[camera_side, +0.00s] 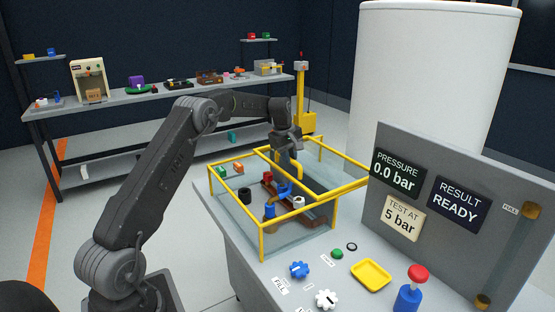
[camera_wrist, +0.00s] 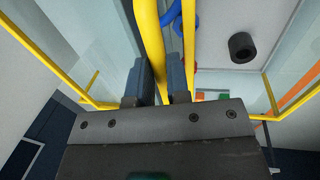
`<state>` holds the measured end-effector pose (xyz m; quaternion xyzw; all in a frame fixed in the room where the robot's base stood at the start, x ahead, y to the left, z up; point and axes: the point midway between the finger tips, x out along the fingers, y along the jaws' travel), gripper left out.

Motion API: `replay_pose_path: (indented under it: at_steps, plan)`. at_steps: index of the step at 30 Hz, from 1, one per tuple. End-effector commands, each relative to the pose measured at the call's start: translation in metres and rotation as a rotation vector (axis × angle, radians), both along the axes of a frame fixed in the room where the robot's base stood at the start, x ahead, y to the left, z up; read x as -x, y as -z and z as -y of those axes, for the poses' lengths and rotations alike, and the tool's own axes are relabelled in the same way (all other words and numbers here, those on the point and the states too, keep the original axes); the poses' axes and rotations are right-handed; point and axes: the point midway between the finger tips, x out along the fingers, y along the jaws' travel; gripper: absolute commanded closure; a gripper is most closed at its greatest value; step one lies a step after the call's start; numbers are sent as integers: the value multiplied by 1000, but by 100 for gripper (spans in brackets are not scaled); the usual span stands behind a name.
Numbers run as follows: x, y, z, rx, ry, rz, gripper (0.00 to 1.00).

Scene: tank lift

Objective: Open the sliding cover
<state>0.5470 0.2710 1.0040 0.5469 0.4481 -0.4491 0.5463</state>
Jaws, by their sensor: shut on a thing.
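The work area is enclosed by a yellow-framed box with clear walls (camera_side: 262,242) on the bench. Yellow bars cross its top; which of them belong to the sliding cover is hard to tell. My gripper (camera_side: 289,152) is at the far part of the top frame, pointing down. In the wrist view my gripper (camera_wrist: 161,88) has its two dark fingers on either side of a thick yellow bar (camera_wrist: 149,40), shut on it. A second, thinner yellow bar (camera_wrist: 189,45) runs just right of the fingers. The exact contact is partly hidden by the gripper body.
Inside the box are a black ring (camera_side: 244,196), blue parts (camera_side: 270,210) and a brown fixture (camera_side: 316,219). A grey panel (camera_side: 450,230) stands at the right, reading 0.0 bar and READY.

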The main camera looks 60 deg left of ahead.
Motion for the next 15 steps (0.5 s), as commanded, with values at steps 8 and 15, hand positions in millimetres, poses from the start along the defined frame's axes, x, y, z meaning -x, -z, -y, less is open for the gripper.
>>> replay_pose_path:
  at_steps: [8, 15]
  plan:
    - [-24, 0, 0, -1, 1, 2, 100]
    - [-32, 0, 0, -1, 1, 1, 100]
